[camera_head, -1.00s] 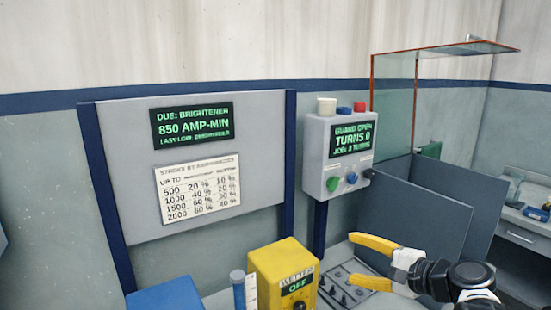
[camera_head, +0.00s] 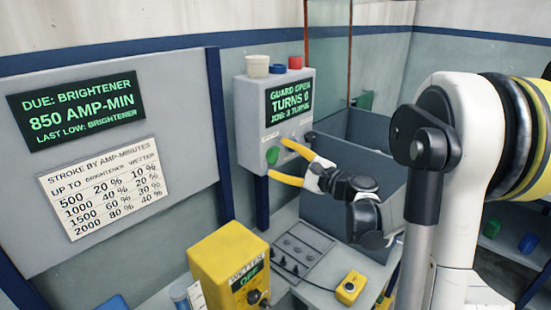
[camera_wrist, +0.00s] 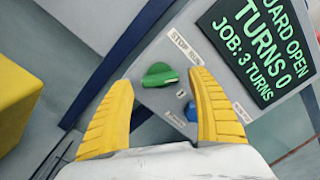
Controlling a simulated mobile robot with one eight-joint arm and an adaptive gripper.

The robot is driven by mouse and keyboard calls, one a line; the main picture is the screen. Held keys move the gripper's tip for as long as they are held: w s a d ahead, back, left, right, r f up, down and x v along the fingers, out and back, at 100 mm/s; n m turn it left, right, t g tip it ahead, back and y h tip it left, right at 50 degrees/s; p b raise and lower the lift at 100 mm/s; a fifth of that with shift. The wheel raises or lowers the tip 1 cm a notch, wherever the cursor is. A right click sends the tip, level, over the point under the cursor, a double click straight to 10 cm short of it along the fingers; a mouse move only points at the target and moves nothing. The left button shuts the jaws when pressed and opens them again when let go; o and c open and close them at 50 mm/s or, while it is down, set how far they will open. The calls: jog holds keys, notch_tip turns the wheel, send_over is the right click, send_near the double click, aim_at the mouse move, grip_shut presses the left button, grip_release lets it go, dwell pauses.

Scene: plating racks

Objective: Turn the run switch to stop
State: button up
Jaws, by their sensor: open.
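The run switch is a green knob (camera_head: 272,155) on the lower front of a grey control box (camera_head: 246,120). In the wrist view the green knob (camera_wrist: 160,75) sits under a small label reading STOP RUN (camera_wrist: 186,47). Its ridge lies nearly level across that picture. My gripper (camera_head: 280,159) is open, with yellow fingers in front of the box. In the wrist view the fingers of my gripper (camera_wrist: 160,80) stand left and right of the green knob, with nothing held. I cannot tell whether a finger touches it.
A blue knob (camera_wrist: 192,111) is close to the right finger. The box's screen (camera_head: 289,101) reads GUARD OPEN, TURNS 0. White, blue and red caps top the box. A yellow WETTER box (camera_head: 225,262) stands in front, and grey panels (camera_head: 350,190) stand to the right.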

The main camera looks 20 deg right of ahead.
jog(key=shift+x, duration=0.9)
jog(key=c, duration=1.2)
jog(key=shift+o, duration=0.2)
jog(key=shift+n, duration=0.4)
jog(key=n+b, duration=0.1)
jog(key=n, duration=0.5)
jog(key=shift+n, duration=0.3)
jog(key=n+b, duration=0.1)
jog(key=n, duration=0.5)
jog(key=shift+r, duration=0.1)
jog(key=shift+n, duration=0.4)
